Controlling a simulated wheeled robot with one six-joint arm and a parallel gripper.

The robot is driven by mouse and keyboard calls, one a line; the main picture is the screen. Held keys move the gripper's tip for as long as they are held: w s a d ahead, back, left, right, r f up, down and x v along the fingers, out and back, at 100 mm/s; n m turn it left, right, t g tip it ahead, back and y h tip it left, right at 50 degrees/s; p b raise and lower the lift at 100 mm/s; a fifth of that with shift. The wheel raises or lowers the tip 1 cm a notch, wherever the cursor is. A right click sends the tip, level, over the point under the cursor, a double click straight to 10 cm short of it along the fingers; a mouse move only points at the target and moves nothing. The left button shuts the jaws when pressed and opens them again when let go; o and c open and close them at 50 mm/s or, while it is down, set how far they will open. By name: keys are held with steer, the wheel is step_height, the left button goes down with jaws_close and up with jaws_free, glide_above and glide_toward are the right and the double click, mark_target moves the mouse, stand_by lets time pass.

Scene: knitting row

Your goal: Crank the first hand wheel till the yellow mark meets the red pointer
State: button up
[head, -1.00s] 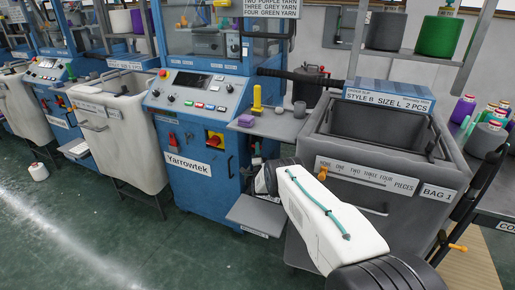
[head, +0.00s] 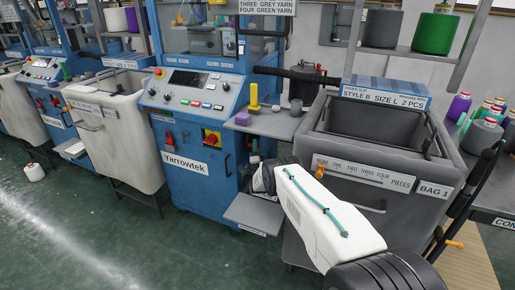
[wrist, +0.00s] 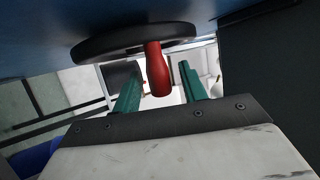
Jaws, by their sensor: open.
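The hand wheel (wrist: 130,40) is a dark disc on the blue machine, seen nearly edge-on at the top of the wrist view. Its red handle (wrist: 157,72) sticks out from it toward my wrist camera. My gripper (wrist: 159,76) has two green fingers, spread apart, one on each side of the handle. Gaps show on both sides, so the handle is not clamped. In the head view, my white arm reaches to the right side of the blue machine (head: 200,178), and its end hides the wheel. I cannot make out the yellow mark or the red pointer.
A grey bin (head: 400,185) labelled BAG 1 stands close on the right. A low grey shelf (head: 253,214) juts out below my arm's end. A small ledge (head: 272,125) with a yellow piece and a purple block lies above. The floor at front left is clear.

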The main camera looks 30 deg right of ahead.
steer(key=v, duration=0.7)
steer(key=shift+s+f, duration=0.2)
steer(key=shift+s, duration=0.1)
steer(key=shift+a, duration=0.1)
